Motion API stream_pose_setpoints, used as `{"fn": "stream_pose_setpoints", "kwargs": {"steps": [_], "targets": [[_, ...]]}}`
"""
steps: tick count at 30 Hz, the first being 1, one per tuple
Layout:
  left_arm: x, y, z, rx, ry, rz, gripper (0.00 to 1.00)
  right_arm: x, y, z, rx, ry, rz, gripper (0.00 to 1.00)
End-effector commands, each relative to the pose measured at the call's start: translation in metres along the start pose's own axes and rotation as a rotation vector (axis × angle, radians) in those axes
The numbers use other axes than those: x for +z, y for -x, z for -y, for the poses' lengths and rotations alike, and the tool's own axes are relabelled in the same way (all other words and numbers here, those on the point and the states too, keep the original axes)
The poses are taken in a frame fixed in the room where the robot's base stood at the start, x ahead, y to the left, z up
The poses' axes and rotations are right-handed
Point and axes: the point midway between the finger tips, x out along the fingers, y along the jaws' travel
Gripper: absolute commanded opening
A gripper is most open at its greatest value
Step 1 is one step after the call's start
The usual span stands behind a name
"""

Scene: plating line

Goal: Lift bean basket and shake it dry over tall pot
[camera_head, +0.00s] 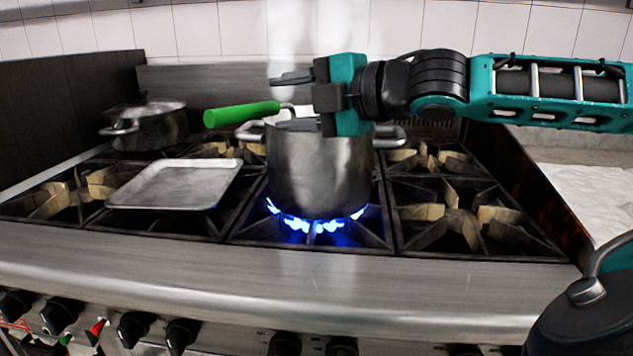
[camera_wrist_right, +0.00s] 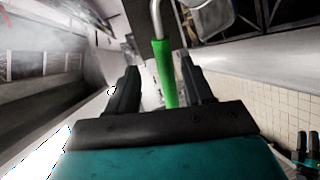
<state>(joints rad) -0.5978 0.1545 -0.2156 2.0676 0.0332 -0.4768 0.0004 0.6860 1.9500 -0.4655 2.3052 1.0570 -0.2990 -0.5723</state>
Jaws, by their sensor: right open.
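The tall pot (camera_head: 318,170) stands on a burner with blue flames under it. The bean basket's green handle (camera_head: 241,114) sticks out to the left above the pot's rim, with a bent metal rod at its right end. The basket itself is hidden by the pot wall. My right gripper (camera_head: 292,100) is open over the pot, pointing left near the handle's rod end. In the right wrist view the green handle (camera_wrist_right: 166,74) shows between the open fingers, nearer the right one. I cannot tell whether it touches them.
A flat metal tray (camera_head: 176,185) lies on the left grates. A smaller lidded pot (camera_head: 146,126) stands behind it. The right grates (camera_head: 460,208) are empty. Steam rises above the tall pot. A pale counter (camera_head: 592,190) lies at the right.

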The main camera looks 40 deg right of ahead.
Motion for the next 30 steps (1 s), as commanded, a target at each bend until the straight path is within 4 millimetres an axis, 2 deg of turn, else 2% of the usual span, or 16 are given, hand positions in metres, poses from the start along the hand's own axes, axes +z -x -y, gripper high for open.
{"fn": "stream_pose_setpoints", "kwargs": {"steps": [11,24,30], "targets": [[-0.005,-0.003,-0.001,-0.002,0.008,-0.013,0.43,-0.005,-0.018,0.004,0.001,-0.006,-0.005,0.51],[-0.017,0.005,-0.001,-0.002,0.006,-0.013,0.43,-0.008,-0.047,0.003,0.004,-0.004,-0.001,0.51],[-0.017,0.007,0.0,-0.002,0.001,-0.008,0.43,-0.008,-0.053,0.005,0.0,-0.002,0.001,0.51]]}}
